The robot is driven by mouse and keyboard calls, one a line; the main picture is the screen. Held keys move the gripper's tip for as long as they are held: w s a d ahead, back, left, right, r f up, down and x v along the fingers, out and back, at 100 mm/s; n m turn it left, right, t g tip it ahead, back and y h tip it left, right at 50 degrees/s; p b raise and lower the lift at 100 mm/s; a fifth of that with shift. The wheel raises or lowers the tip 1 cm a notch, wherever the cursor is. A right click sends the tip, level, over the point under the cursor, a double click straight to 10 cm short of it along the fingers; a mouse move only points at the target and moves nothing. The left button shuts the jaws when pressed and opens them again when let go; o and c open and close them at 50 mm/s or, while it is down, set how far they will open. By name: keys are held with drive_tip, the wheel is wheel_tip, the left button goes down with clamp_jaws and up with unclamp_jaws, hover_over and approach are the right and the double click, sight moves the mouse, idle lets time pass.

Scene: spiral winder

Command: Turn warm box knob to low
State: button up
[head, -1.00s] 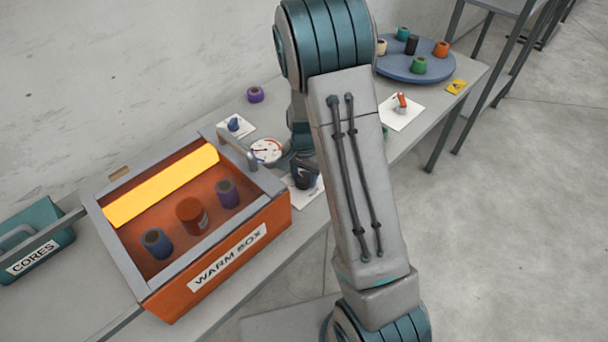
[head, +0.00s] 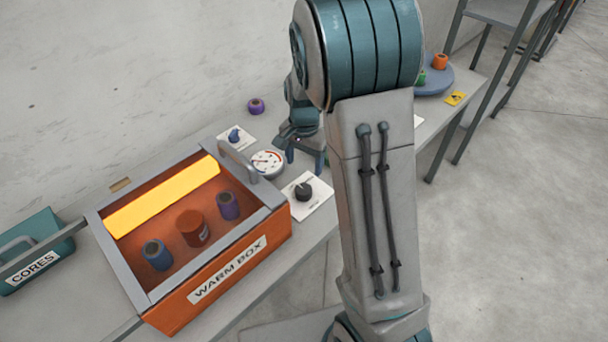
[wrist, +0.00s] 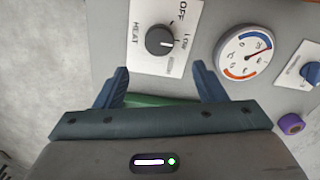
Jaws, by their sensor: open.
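The black warm box knob (head: 304,191) sits on a white plate (head: 316,208) beside the orange warm box (head: 245,275). In the wrist view the knob (wrist: 160,41) shows in full on its plate marked HEAT, OFF and Low. A light mark on the knob points to the right in that view, toward the Low side; its exact alignment is hard to read. My gripper (head: 305,158) is open and empty, clear of the knob and behind it in the head view. In the wrist view the fingers of my gripper (wrist: 160,86) are spread wide below the knob, apart from it.
A round gauge (head: 267,163) stands close beside the knob plate. A blue knob (head: 234,136) on another plate and a purple core (head: 256,106) lie behind. The warm box holds several cores. A green CORES bin (head: 35,255) is at left, a blue turntable (head: 435,82) at right.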

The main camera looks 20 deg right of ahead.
drive_tip(key=shift+r, duration=1.65)
drive_tip(key=s+r+n+t, duration=0.1)
drive_tip(key=s+r+n, duration=0.2)
drive_tip(key=s, duration=0.3)
drive_tip(key=s+r+n+t+p, duration=0.1)
drive_tip(key=s+r+n, duration=0.2)
drive_tip(key=s, duration=0.4)
drive_tip(key=s+r+n, duration=0.2)
drive_tip(key=s+r, duration=0.2)
drive_tip(key=s, duration=0.3)
drive_tip(key=shift+s+a+n+t, duration=0.15)
drive_tip(key=shift+a+n+t, duration=0.05)
drive_tip(key=shift+n+t, duration=0.2)
